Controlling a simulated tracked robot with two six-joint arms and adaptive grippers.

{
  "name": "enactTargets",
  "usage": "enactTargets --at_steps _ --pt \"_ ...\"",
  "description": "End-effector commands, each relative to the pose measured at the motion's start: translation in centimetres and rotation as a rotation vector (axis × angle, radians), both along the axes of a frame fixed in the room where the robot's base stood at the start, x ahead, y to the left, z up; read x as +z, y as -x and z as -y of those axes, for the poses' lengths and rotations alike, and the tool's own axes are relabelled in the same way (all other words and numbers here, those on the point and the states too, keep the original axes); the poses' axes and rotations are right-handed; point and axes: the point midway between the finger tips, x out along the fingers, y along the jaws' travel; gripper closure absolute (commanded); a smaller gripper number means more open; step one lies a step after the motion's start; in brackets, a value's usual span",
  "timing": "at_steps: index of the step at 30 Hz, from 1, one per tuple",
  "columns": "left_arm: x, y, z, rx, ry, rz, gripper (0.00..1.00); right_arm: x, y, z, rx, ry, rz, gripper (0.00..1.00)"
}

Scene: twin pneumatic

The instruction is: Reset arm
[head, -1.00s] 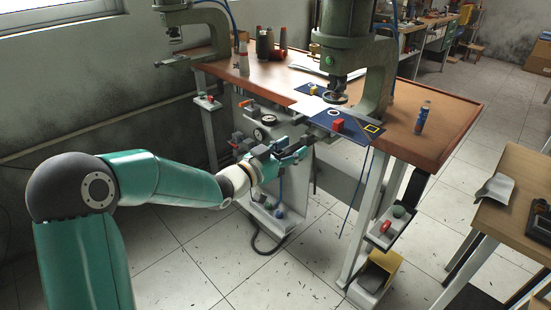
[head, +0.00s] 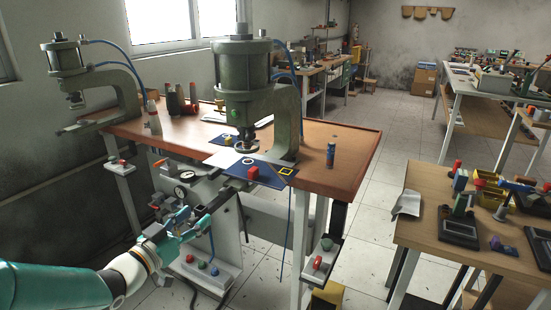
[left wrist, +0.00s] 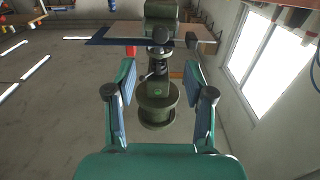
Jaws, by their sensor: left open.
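My left arm, teal with a white wrist, comes in from the lower left in the head view. My left gripper (head: 192,222) is in front of the near side of the workbench (head: 330,180), below the tabletop, with nothing seen in it. In the left wrist view its two fingers (left wrist: 160,105) stand wide apart and empty. A green press (left wrist: 158,95) shows beyond them, apart from the fingers. The same kind of green press (head: 245,75) stands on the bench in the head view. My right gripper is not in view.
A spray can (head: 331,156) stands near the right edge. A second press (head: 68,60) is at the left. A wooden table (head: 430,235) with devices stands at the right.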

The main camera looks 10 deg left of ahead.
Motion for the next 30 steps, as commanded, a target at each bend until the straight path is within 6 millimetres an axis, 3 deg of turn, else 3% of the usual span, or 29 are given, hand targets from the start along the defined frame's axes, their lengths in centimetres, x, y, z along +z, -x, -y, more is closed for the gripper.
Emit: enactTargets --at_steps 2,5,8,11,14,18,21,25,30 --pt "0.6 -0.2 0.6 -0.012 0.003 -0.003 0.47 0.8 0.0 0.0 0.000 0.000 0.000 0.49" --pt "-0.2 -0.9 2.9 -0.059 0.028 -0.050 0.47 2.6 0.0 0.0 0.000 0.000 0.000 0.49" --pt "-3.4 -1.1 6.8 -0.121 0.092 -0.164 0.47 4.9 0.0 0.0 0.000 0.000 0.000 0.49" --pt "-8.9 0.0 10.8 -0.134 0.177 -0.361 0.47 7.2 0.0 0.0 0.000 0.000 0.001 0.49" --pt "-15.2 3.1 14.2 -0.112 0.231 -0.600 0.47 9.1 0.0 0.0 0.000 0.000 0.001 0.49" --pt "-22.7 10.1 17.7 -0.063 0.253 -0.944 0.47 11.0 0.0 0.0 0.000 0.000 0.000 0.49" --pt "-26.5 15.8 18.9 -0.020 0.245 -1.167 0.47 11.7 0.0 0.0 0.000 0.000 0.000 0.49" --pt "-29.5 21.9 19.1 0.040 0.229 -1.390 0.47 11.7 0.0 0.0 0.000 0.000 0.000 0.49" --pt "-30.2 26.1 18.5 0.098 0.217 -1.554 0.47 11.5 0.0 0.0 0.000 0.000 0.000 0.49"
